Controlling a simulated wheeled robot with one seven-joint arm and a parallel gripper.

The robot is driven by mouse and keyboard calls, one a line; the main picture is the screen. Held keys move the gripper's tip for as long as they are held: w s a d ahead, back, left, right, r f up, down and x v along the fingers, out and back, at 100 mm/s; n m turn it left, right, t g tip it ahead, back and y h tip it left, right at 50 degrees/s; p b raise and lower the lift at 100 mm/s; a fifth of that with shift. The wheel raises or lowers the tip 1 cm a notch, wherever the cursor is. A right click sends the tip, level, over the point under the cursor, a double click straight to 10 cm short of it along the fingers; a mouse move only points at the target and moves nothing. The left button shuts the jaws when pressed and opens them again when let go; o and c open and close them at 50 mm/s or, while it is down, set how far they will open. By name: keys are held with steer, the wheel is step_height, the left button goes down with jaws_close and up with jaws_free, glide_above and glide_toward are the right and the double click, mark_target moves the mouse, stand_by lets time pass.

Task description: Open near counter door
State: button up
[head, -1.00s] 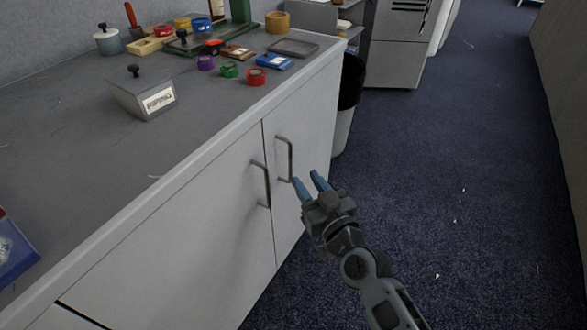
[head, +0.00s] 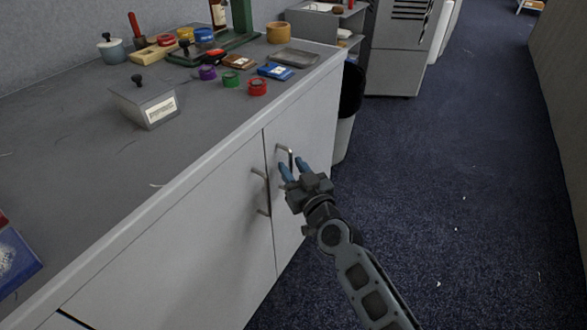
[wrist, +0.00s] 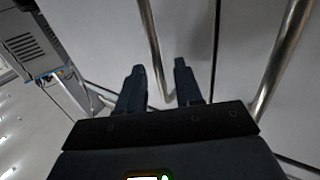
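The counter has two light grey doors: a nearer, left one (head: 190,240) and a farther, right one (head: 310,125), with a dark seam between them. The left door's bar handle (head: 266,208) stands free of my gripper. The right door's bar handle (head: 283,149) is partly hidden by my gripper (head: 292,167), whose blue fingertips are at it. In the wrist view, the open fingers of my gripper (wrist: 160,82) have one metal handle (wrist: 151,35) running between them, and another handle (wrist: 285,55) lies to the right. I cannot tell whether a finger touches the bar.
The grey countertop (head: 60,175) holds a lidded grey box (head: 145,105), coloured rings, small boxes and a grey tray (head: 294,58). The dark blue carpet (head: 460,200) to the right is clear.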

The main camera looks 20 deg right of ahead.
jaws_close()
stand_by(1.3)
